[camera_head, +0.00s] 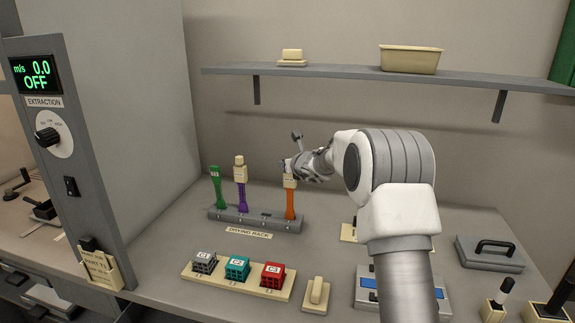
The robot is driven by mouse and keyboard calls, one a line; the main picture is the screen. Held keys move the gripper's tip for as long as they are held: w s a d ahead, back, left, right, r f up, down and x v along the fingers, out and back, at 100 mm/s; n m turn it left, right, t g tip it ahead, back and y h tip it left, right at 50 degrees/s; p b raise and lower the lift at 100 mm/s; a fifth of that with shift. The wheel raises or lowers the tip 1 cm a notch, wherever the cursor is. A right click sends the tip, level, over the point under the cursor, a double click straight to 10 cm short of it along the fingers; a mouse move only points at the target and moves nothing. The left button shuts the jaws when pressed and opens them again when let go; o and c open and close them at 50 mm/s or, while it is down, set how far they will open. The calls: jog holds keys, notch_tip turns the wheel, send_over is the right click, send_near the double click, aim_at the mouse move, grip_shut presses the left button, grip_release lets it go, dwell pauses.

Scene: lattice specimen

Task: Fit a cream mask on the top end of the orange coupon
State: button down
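The orange coupon (290,206) stands upright at the right end of the grey drying rack (254,220). A cream mask (290,182) shows at its top end. I cannot tell how far down it sits. My gripper (287,167) is right at this mask, coming in from the right. Its fingers are small and partly hidden, so I cannot tell whether they grip the mask. A purple coupon (242,198) stands left of it in the rack, with cream pieces (240,172) on its top end. A green coupon (218,192) stands at the left end, with no cream piece on it.
In front of the rack lies a cream tray (237,287) with grey, teal and red lattice cubes. A cream block (316,294) lies beside it. A shelf (330,71) with a cream bin (410,59) runs above. My arm hides part of the right bench.

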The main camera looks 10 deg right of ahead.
jog(key=shift+f, duration=0.2)
jog(key=shift+r, duration=0.1)
jog(key=shift+c, duration=0.4)
grip_release()
jog(key=shift+b+v, duration=1)
jog(key=shift+v, duration=1.55)
jog(key=v, duration=1.7)
jog(key=shift+r, duration=0.15)
